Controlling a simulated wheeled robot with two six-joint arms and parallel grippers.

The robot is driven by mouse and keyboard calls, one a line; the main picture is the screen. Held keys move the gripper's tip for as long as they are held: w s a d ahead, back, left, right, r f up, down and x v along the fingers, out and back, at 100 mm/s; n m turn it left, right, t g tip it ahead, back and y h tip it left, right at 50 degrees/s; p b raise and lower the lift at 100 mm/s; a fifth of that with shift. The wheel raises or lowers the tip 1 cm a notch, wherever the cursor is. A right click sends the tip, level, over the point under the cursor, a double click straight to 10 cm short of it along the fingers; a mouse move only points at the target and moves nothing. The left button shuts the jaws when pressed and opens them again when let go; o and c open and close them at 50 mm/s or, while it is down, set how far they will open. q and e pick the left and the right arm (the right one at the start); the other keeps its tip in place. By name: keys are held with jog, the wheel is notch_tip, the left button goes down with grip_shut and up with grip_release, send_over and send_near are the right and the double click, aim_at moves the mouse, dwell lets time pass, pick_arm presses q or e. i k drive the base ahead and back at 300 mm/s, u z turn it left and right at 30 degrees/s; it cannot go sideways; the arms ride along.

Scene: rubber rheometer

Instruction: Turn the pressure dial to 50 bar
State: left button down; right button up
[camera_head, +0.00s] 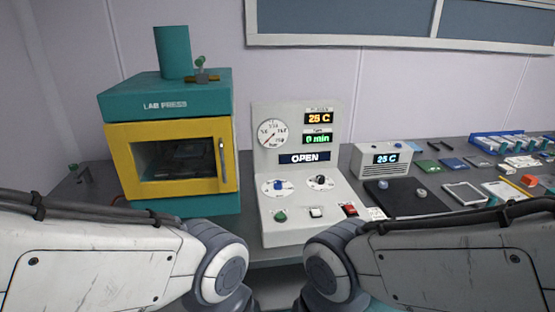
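A pale control panel (325,210) stands near the middle of the bench. A round pressure gauge (273,134) marked in bar is at its upper left, with a red needle pointing to the lower left. Two dials are on the sloped lower face: one with a blue knob (279,185) at left and one with a black knob (321,180) at right. I cannot read which one is for pressure. Displays show 25 C, 0 min and OPEN. My two arms cross the bottom of the view; their grippers are not visible.
A teal and yellow lab press (168,100) stands left of the panel, its windowed door closed. A small box (384,161) showing 25 C and a black plate (408,198) are to the right. Several samples and a blue rack (508,144) are farther right.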

aim_at(276, 184)
jog(key=u, duration=0.6)
jog(key=i, duration=1.1)
jog(key=z, duration=0.35)
